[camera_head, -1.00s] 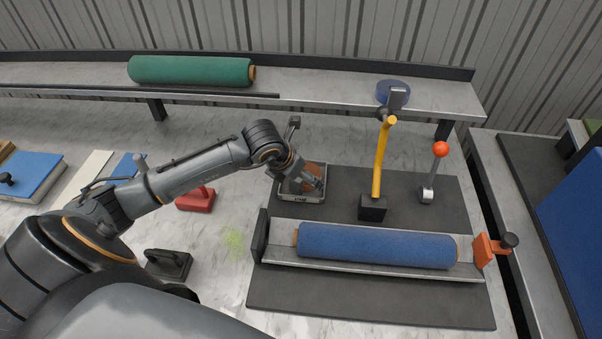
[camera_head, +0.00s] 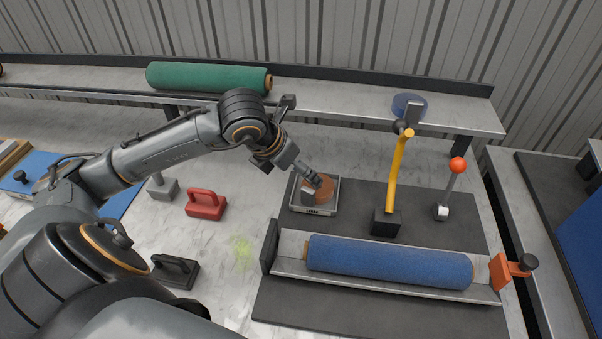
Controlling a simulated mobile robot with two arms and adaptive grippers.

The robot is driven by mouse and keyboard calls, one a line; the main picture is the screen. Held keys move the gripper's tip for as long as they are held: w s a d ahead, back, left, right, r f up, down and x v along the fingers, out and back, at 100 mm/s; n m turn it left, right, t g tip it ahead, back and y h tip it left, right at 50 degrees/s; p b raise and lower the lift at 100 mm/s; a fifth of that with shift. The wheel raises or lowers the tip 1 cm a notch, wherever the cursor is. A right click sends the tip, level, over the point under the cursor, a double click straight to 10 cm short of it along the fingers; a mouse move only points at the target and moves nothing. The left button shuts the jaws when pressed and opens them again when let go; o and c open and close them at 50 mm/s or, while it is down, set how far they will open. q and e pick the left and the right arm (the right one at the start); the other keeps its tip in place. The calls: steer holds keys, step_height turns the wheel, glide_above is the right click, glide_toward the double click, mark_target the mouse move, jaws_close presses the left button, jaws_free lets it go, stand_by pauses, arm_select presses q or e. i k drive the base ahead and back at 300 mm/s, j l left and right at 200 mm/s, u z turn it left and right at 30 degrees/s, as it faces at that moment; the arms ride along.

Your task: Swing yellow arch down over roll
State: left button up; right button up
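The yellow arch (camera_head: 396,178) stands upright, leaning slightly right at its top. Its foot is in a black block (camera_head: 386,223) behind the roll. The blue roll (camera_head: 389,261) lies lengthwise in a grey metal trough (camera_head: 290,258), with the arch apart from it. My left gripper (camera_head: 314,183) points down over a small tray-like device (camera_head: 312,208), left of the arch. A brown round thing (camera_head: 325,188) shows right by its fingertips; I cannot tell whether they touch it or are open. My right gripper is not in view.
A lever with an orange-red ball (camera_head: 458,165) stands right of the arch. An orange clamp (camera_head: 507,271) is at the trough's right end. A green roll (camera_head: 208,77) lies on the back shelf. Red (camera_head: 206,204) and black (camera_head: 175,271) handled blocks sit at left.

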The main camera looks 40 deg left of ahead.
mark_target(400, 127)
steer(key=k+l, duration=1.25)
